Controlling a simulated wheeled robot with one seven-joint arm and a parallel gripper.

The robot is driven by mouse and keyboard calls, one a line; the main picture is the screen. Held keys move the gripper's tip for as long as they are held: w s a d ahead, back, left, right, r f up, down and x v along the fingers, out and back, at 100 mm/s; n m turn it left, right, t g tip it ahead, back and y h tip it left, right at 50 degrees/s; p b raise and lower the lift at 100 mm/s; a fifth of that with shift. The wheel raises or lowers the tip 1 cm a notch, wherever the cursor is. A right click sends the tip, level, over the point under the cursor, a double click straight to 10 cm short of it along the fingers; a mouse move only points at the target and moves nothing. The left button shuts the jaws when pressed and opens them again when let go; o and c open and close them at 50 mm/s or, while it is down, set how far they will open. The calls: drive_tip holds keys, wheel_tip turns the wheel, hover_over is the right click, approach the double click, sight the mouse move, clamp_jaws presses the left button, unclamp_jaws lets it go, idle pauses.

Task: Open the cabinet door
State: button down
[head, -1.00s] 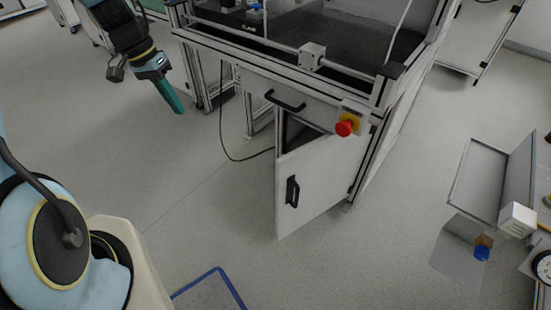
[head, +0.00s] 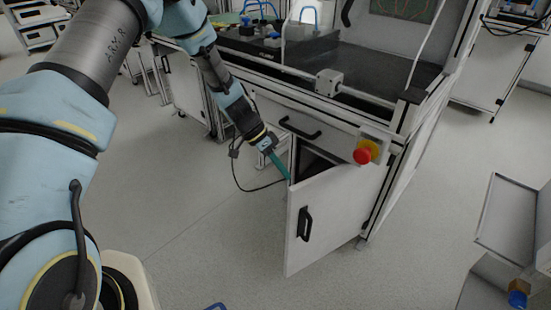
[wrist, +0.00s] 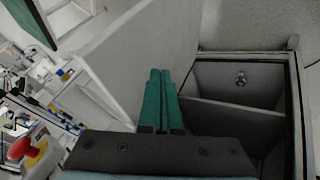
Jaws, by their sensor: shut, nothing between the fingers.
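The cabinet door (head: 333,215) is a white panel with a black handle (head: 304,223). It stands partly open, with a dark gap along its top and left side. My gripper (head: 286,176) is shut and empty, its teal fingers at the upper free edge of the door. In the wrist view the shut fingers (wrist: 161,80) point past the door panel (wrist: 130,55), beside its inner face, with the open cabinet interior (wrist: 240,85) to the right. I cannot tell whether the fingers touch the door.
A drawer with a black handle (head: 300,128) sits above the door. A red emergency button (head: 363,156) on a yellow base is at the upper right of the door. A grey tray-like stand (head: 507,215) is at the right. The floor left of the door is clear.

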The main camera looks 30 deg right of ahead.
sight(296, 186)
drive_tip(key=s, duration=0.1)
drive_tip(key=s+f+p, duration=0.1)
drive_tip(key=s, duration=0.1)
drive_tip(key=s+f, duration=0.1)
drive_tip(key=s, duration=0.1)
drive_tip(key=shift+s+d, duration=0.15)
drive_tip(key=shift+d, duration=0.2)
drive_tip(key=shift+f, duration=0.15)
